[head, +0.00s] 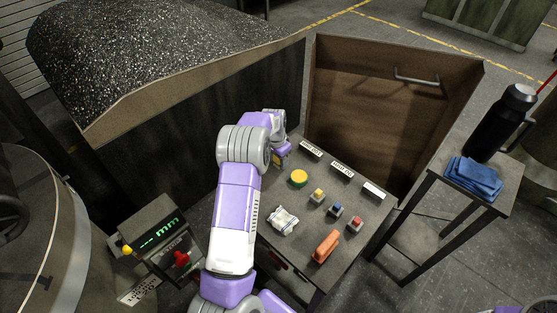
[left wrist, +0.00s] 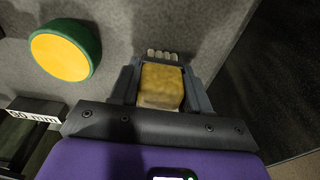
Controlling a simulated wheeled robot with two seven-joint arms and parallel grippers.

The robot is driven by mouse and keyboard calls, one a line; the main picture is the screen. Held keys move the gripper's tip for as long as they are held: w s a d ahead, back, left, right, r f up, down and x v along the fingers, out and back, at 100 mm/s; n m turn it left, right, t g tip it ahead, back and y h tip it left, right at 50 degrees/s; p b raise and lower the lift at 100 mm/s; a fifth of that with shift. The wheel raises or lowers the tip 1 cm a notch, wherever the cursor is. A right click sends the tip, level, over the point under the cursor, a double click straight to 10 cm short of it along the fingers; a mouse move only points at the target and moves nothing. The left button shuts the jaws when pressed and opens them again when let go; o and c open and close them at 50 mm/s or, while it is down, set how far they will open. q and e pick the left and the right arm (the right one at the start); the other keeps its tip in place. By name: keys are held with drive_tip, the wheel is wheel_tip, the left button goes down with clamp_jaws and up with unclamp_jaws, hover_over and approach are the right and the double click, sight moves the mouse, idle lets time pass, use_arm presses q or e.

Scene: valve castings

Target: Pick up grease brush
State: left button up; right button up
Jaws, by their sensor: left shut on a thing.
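My left gripper (head: 280,160) is over the far left corner of the grey work table. It also shows in the left wrist view (left wrist: 160,88), with its two dark fingers shut on a worn yellow block (left wrist: 161,85). Several pale, rounded tufts (left wrist: 162,55) show just beyond the block, so it looks like the grease brush. In the head view the held thing is mostly hidden by the gripper and arm. I cannot tell whether it touches the table. My right gripper is not in view.
A green-rimmed yellow disc (head: 299,178) lies close to the left gripper. Small yellow (head: 318,195), blue (head: 336,210) and red (head: 355,224) topped parts, a pale casting (head: 284,220) and an orange piece (head: 326,246) are on the table. A large bin (head: 200,90) stands behind.

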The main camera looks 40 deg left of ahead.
use_arm(q)
drive_tip(key=shift+r, duration=0.1)
wheel_tip(320, 180, up, 10)
drive_tip(key=shift+f+p, duration=0.1)
drive_tip(key=shift+p, duration=0.9)
drive_tip(key=o, duration=0.4)
drive_tip(key=shift+c, duration=1.4)
